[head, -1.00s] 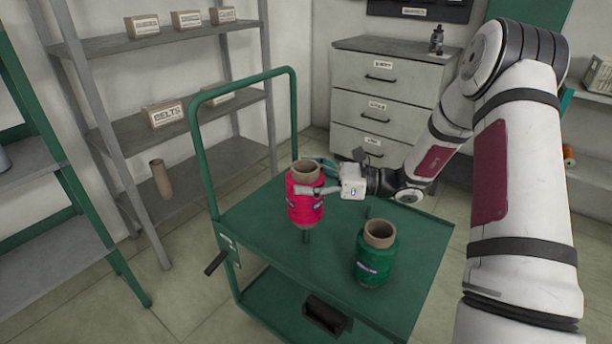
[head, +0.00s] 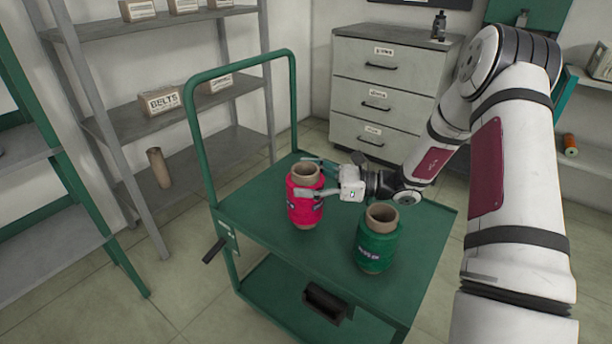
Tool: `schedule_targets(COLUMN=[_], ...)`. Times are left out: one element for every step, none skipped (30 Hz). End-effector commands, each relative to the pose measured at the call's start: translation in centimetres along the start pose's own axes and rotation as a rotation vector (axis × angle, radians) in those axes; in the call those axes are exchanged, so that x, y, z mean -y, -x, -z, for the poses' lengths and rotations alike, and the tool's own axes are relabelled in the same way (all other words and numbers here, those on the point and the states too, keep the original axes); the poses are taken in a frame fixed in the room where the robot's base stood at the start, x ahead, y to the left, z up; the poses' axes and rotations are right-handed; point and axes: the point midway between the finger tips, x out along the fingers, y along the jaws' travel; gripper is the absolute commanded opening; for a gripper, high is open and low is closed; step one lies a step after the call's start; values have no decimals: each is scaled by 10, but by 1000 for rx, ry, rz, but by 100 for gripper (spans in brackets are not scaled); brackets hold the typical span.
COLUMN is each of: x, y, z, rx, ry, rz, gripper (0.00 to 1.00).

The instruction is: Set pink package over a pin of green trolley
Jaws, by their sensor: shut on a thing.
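The pink package (head: 304,207), wound on a tan tube, stands upright on the left part of the green trolley's deck (head: 262,229). Its lower end appears at deck level, and no pin shows below it; the pin there seems to be inside the package, hidden. My gripper (head: 318,180) is shut on the pink package from the right, with its fingers around the upper part. A green package (head: 378,245) on a tan tube stands upright on the deck to the right and nearer, apart from the pink one.
The trolley's tall handle (head: 240,72) rises at the left behind the pink package. A grey drawer cabinet (head: 388,95) stands behind. Shelves with boxes (head: 160,101) and a loose tan tube (head: 158,167) are at the left. The front left deck is clear.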

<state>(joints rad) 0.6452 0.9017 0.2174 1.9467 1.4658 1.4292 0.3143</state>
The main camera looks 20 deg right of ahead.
Motion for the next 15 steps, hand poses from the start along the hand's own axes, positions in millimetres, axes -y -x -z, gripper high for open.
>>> schedule_targets(x=[0,0,0,0,0,0,0,0,0,0,0,0,0,0,0], y=[0,0,0,0,0,0,0,0,0,0,0,0,0,0,0], z=[2,3,4,4,3,3,3,3,3,3,3,3,4,4,6], rx=[1,1,1,1,1,1,1,1,1,1,1,1,1,1,1], ry=[0,1,1,1,1,1,1,1,1,1,1,1,1,1,1], rz=[0,0,0,0,0,0,0,0,0,0,0,0,0,0,0], gripper=[19,19,19,19,19,19,19,19,19,19,19,19,19,19,19])
